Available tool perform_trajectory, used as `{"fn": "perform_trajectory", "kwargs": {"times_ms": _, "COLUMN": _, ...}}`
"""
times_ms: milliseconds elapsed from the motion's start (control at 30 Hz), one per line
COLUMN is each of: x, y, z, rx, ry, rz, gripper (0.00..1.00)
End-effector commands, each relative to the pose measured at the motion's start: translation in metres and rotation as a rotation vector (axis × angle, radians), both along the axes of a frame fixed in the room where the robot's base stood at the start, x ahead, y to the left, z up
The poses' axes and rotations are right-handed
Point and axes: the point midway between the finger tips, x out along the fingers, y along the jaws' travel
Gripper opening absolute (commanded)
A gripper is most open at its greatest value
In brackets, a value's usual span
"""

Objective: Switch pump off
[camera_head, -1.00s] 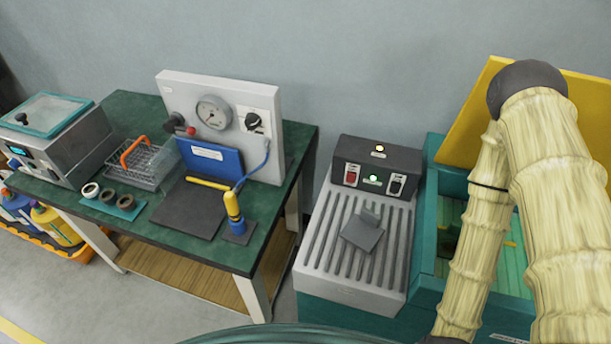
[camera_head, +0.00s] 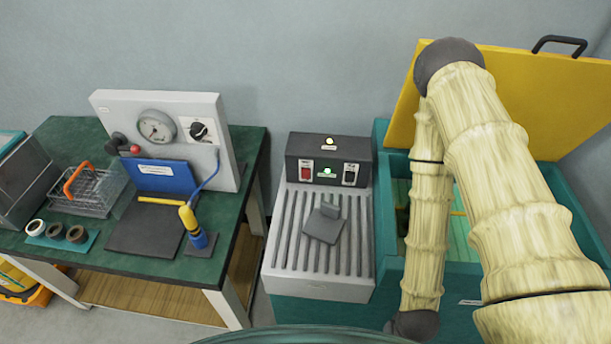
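A dark control box (camera_head: 328,159) stands at the back of a grey ribbed top. Its front has a red switch (camera_head: 306,172) on the left and a black switch (camera_head: 350,174) on the right. A green light (camera_head: 327,172) glows between them and a pale yellow light (camera_head: 329,142) glows on top. I cannot read which switch is the pump's. A grey panel (camera_head: 215,165) on the table carries a gauge (camera_head: 156,127) and a black knob (camera_head: 199,130). My gripper is out of view; only my cream-sleeved arm shows at right.
A grey tab-like piece (camera_head: 324,223) lies on the ribbed top (camera_head: 285,255). A teal tank (camera_head: 380,260) with a raised yellow lid (camera_head: 540,100) stands at right, partly behind my arm. The green table (camera_head: 120,265) at left holds a wire basket (camera_head: 92,190), rings and a yellow-blue handheld tool (camera_head: 194,228).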

Motion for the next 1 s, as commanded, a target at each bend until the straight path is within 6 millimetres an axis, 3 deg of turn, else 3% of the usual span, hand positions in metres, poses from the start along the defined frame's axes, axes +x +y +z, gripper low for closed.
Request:
{"fn": "perform_trajectory", "kwargs": {"times_ms": 33, "x": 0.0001, "y": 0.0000, "z": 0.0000, "rx": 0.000, "ry": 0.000, "rz": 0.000, "gripper": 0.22}}
{"fn": "perform_trajectory", "kwargs": {"times_ms": 167, "x": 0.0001, "y": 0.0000, "z": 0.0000, "rx": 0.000, "ry": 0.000, "rz": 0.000, "gripper": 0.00}}
{"fn": "perform_trajectory", "kwargs": {"times_ms": 1000, "x": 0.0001, "y": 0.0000, "z": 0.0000, "rx": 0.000, "ry": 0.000, "rz": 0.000, "gripper": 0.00}}
